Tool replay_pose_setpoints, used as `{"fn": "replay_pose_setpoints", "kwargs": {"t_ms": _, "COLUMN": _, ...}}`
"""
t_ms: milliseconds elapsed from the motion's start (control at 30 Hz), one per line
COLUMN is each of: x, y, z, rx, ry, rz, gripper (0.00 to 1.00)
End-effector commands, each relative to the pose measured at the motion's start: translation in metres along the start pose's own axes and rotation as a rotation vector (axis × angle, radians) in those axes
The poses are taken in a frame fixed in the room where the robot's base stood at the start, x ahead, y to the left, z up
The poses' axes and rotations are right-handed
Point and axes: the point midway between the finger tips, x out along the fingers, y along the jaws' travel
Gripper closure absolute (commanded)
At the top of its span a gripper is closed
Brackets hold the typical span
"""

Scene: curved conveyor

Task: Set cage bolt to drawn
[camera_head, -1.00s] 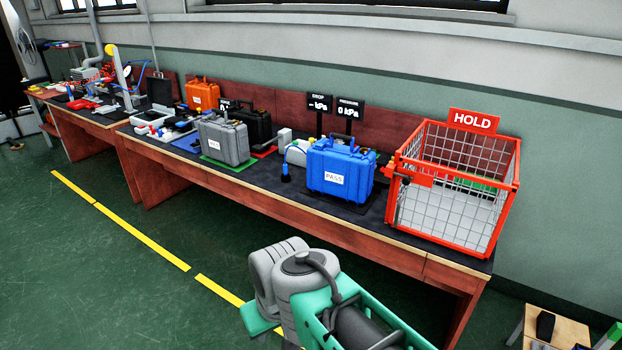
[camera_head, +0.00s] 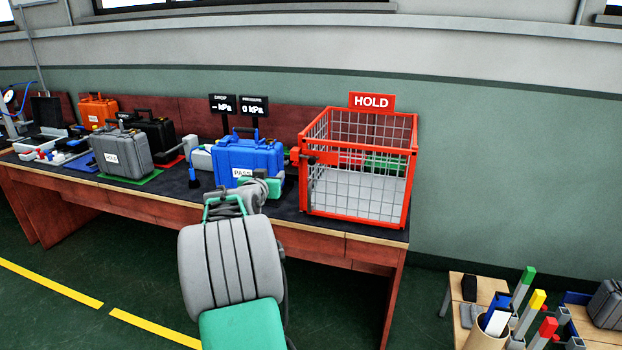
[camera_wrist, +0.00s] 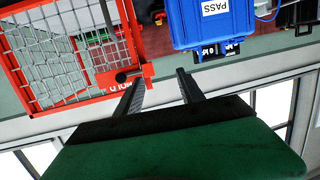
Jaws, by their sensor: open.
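The red wire-mesh cage (camera_head: 410,190) with a HOLD sign (camera_head: 371,101) stands at the right end of the bench. The cage bolt, with a dark knob (camera_head: 311,160), sits on a red bracket at the cage's front left corner. In the wrist view, which is upside down, the bolt's dark knob (camera_wrist: 122,77) shows close to one fingertip. My gripper (camera_wrist: 159,75) is open and empty, its fingers pointing to the gap between the cage and the blue case. I cannot tell whether a finger touches the bolt.
The blue case (camera_head: 248,158) labelled PASS stands just left of the cage, close to my arm. A grey case (camera_head: 121,155) labelled HOLD is further left. A low table (camera_head: 470,285) with coloured tools is at the lower right. Floor before the bench is clear.

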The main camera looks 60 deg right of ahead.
Motion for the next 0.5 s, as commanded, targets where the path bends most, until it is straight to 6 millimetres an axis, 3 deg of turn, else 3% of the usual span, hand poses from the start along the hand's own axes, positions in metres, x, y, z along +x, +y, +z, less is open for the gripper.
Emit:
{"fn": "replay_pose_setpoints", "kwargs": {"t_ms": 33, "x": 0.027, "y": 0.036, "z": 0.008, "rx": 0.010, "ry": 0.061, "rz": 0.063, "gripper": 0.54}}
{"fn": "replay_pose_setpoints", "kwargs": {"t_ms": 100, "x": 0.046, "y": 0.070, "z": 0.003, "rx": 0.015, "ry": 0.136, "rz": 0.120, "gripper": 0.54}}
{"fn": "replay_pose_setpoints", "kwargs": {"t_ms": 167, "x": 0.054, "y": 0.087, "z": -0.002, "rx": 0.017, "ry": 0.173, "rz": 0.147, "gripper": 0.54}}
{"fn": "replay_pose_setpoints", "kwargs": {"t_ms": 333, "x": 0.073, "y": 0.098, "z": -0.011, "rx": 0.016, "ry": 0.194, "rz": 0.160, "gripper": 0.54}}
{"fn": "replay_pose_setpoints", "kwargs": {"t_ms": 500, "x": 0.105, "y": 0.104, "z": -0.016, "rx": 0.016, "ry": 0.191, "rz": 0.161, "gripper": 0.54}}
